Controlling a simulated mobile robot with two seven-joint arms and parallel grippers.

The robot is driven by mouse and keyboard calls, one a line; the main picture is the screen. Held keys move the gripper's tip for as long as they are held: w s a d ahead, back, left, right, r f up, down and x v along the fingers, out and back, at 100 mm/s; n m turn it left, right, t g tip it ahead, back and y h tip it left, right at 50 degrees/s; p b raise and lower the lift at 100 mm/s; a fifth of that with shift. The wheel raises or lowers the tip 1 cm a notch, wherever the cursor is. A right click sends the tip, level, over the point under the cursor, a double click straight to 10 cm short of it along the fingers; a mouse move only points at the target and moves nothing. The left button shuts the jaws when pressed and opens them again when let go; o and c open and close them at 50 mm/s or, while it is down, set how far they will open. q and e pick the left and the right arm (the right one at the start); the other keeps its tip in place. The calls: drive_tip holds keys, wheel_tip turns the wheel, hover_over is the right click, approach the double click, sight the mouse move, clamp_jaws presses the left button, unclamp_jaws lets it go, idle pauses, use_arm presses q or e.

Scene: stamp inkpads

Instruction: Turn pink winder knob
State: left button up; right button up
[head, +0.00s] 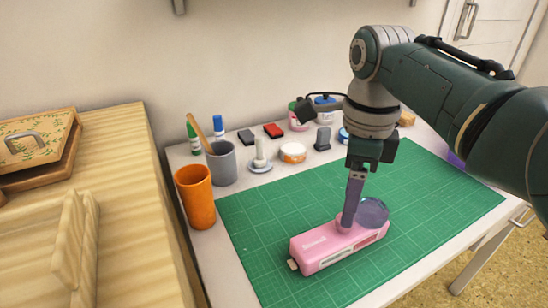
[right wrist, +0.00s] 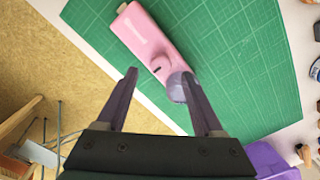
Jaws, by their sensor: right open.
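A pink device (head: 325,246) lies on the green cutting mat (head: 430,190), with a small pale tip at its left end. A round, translucent purple disc (head: 372,212) stands at its right end. My right gripper (head: 347,222) points down over the device's right part, beside the disc. In the right wrist view the gripper (right wrist: 159,72) is open, its two fingers apart. The pink device (right wrist: 150,42) and disc (right wrist: 177,87) show between and beyond the fingertips; contact cannot be told. My left gripper is not in view.
An orange cup (head: 195,196) and a grey cup (head: 222,163) stand left of the mat. Behind it are a stamp (head: 260,157), a round orange-labelled jar (head: 292,152) and several inkpads and bottles. The mat's front and right are clear.

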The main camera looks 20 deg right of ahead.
drive_tip(key=shift+f+b, duration=0.55)
drive_tip(key=shift+f, duration=1.35)
clamp_jaws()
